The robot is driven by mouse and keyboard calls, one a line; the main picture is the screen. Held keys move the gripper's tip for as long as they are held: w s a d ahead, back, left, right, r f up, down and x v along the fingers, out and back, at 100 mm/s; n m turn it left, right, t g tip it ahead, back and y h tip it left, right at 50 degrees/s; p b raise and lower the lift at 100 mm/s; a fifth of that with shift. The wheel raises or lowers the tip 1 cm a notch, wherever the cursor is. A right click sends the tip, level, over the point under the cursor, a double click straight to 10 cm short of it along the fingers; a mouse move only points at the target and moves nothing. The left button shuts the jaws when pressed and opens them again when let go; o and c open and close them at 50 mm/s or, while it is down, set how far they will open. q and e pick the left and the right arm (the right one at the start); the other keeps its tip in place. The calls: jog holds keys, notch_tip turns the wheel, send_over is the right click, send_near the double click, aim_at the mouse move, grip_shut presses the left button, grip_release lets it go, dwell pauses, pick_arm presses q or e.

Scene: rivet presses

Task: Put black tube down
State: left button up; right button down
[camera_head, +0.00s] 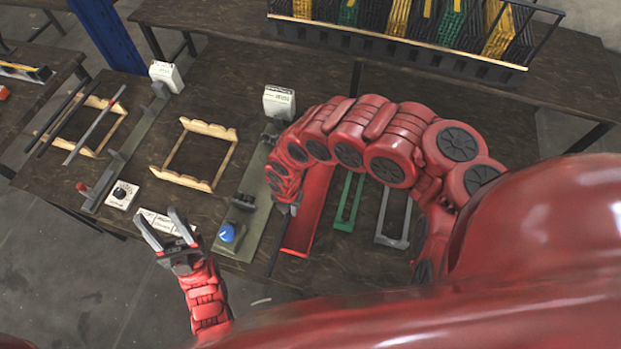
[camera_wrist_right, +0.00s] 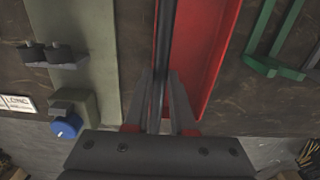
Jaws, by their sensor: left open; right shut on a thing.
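The black tube (camera_wrist_right: 164,50) is long and thin. My right gripper (camera_wrist_right: 160,82) is shut on it in the right wrist view, and the tube runs lengthwise between the fingers, over the left edge of a red channel-shaped tray (camera_wrist_right: 215,45). In the head view the right gripper (camera_head: 290,207) is partly hidden by its own arm; the tube's near end (camera_head: 273,262) shows beside the red tray (camera_head: 304,230). I cannot tell its height above the table. My left gripper (camera_head: 158,216) is open and empty over the table's front edge.
A green rivet press (camera_head: 260,215) with a blue knob (camera_head: 227,232) stands left of the red tray. Green (camera_head: 346,205) and grey (camera_head: 393,240) frames lie to the right. An empty wooden frame (camera_head: 197,155) lies mid-table; another (camera_head: 105,145) at left bears tubes. A rack (camera_head: 400,45) stands behind.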

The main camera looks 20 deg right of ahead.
jog(key=w+d+b, duration=0.1)
jog(key=w+d, duration=0.1)
jog(key=w+d+f+b, duration=0.1)
jog(key=w+d+b, duration=0.1)
jog(key=d, duration=0.1)
jog(key=w+d+b, duration=0.2)
jog(key=w+d, duration=0.1)
jog(key=shift+d+f, duration=0.1)
jog(key=shift+f, duration=0.2)
jog(key=shift+w+d+r, duration=0.3)
jog(key=shift+w+d, duration=0.05)
jog(key=shift+w, duration=0.1)
jog(key=shift+w+d, duration=0.3)
jog(key=shift+d, duration=0.2)
jog(key=shift+w+d+f+p, duration=0.1)
jog(key=shift+d+f+p, duration=0.1)
jog(key=shift+p, duration=0.1)
notch_tip(320, 180, down, 2)
jog(key=shift+f+p, duration=0.1)
jog(key=shift+p, duration=0.25)
jog(key=shift+f, duration=0.5)
jog(key=shift+d, duration=0.1)
jog(key=shift+f, duration=0.15)
